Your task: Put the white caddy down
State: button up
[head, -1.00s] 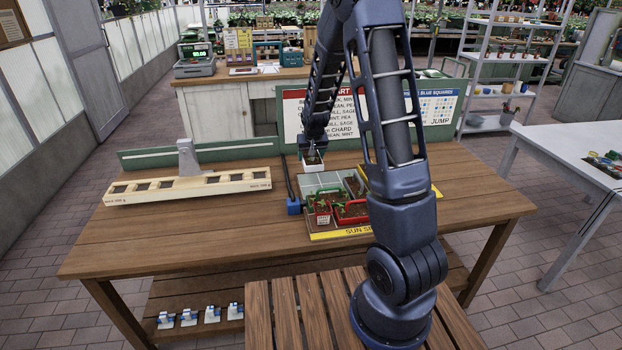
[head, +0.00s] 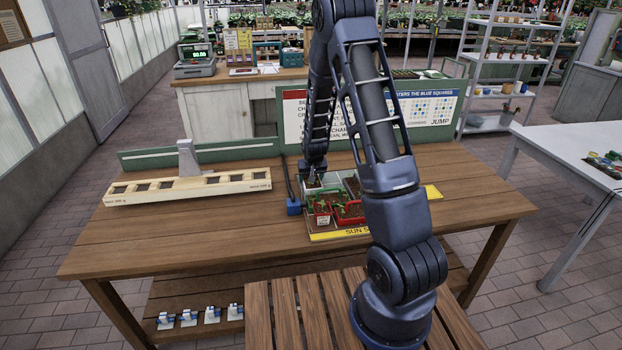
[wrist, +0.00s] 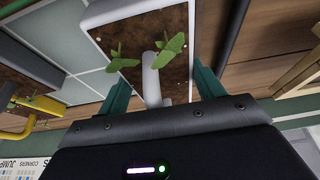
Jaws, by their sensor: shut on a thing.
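My gripper (head: 314,170) is shut on the upright handle of the white caddy (head: 311,183), at the back left of the grid tray (head: 316,236). In the wrist view the white caddy (wrist: 108,10) holds dark soil and green seedlings. Its curved white handle (wrist: 151,82) stands between my green fingers (wrist: 161,90). The caddy is low over the tray's back-left square; I cannot tell whether its base touches. Red caddies (head: 322,219) stand just in front of it.
A blue-ended dark bar (head: 294,206) lies along the tray's left side. A long wooden balance-like beam (head: 190,188) lies on the table's left. A sign board (head: 430,107) stands behind the tray. In the wrist view a yellow handle (wrist: 18,132) shows at left.

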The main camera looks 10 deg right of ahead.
jog(key=shift+f, duration=0.55)
jog(key=o, duration=1.1)
jog(key=shift+o, duration=0.2)
jog(key=shift+r, duration=0.7)
jog(key=s+d+v, duration=0.1)
jog(key=v, duration=1.1)
jog(key=s+d+f+v, duration=0.1)
jog(key=d+v, duration=0.1)
jog(key=v, duration=1)
jog(key=s+d+r, duration=0.1)
jog(key=s+r, duration=0.4)
jog(key=s, duration=0.4)
jog(key=s+d+r, duration=0.2)
jog(key=s+r, duration=0.3)
jog(key=s, duration=0.4)
jog(key=s+d+r, duration=0.2)
jog(key=s+r, duration=0.3)
jog(key=s, duration=0.4)
jog(key=shift+d, duration=0.25)
